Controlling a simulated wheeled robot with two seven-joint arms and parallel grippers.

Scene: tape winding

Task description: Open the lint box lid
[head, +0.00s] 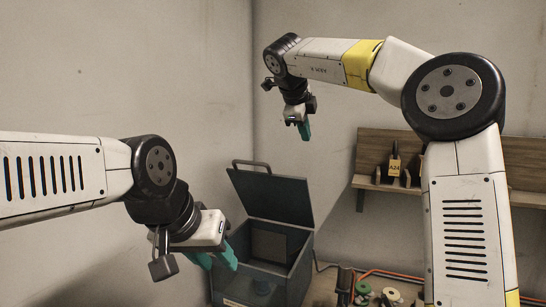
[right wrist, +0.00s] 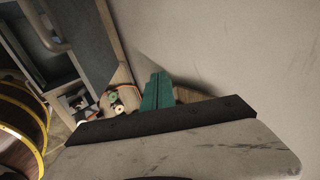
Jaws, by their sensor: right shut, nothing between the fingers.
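The lint box (head: 286,284) is a dark grey box against the corner wall in the head view. Its lid (head: 270,196) stands open, tilted up and back, with a bar handle (head: 251,163) at its upper left edge. Part of the lid (right wrist: 92,38) also shows at the upper left of the right wrist view. My right gripper (head: 304,130) is above and right of the lid, apart from it, with teal fingers (right wrist: 157,90) shut and empty. My left gripper (head: 226,257) is at the box's left front, its two teal fingers apart; it covers part of the box.
A wooden shelf (head: 515,198) with a yellow-tagged item (head: 394,161) is on the right wall. Green and white spools (head: 363,288), a red-orange hose (head: 395,275) and other items lie low at the right of the box.

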